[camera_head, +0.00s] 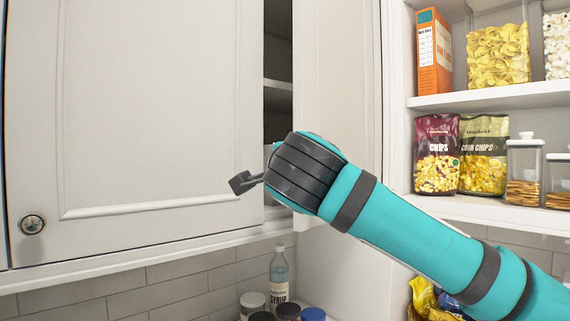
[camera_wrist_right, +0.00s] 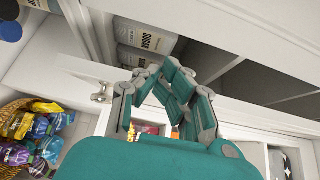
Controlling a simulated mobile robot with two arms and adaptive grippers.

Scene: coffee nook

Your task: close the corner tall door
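A pale panel with a recessed frame (camera_head: 335,70), which looks like the corner tall door, stands swung out at an angle to the right of a dark cabinet opening (camera_head: 278,70). In the right wrist view the same panel (camera_wrist_right: 75,75) carries a small metal knob (camera_wrist_right: 100,92), just left of the gripper. My right gripper (camera_wrist_right: 164,82) reaches over this panel near its knob end, with its finger pads close together and nothing visible between them. In the head view my right wrist hides the panel's lower part. My left gripper is not in view.
A large shut white door (camera_head: 150,110) with a round knob (camera_head: 32,224) fills the left. Open shelves (camera_head: 490,100) with snacks stand at the right. A syrup bottle (camera_head: 279,275) and jars stand below. Sugar packages (camera_wrist_right: 145,42) sit inside the opening.

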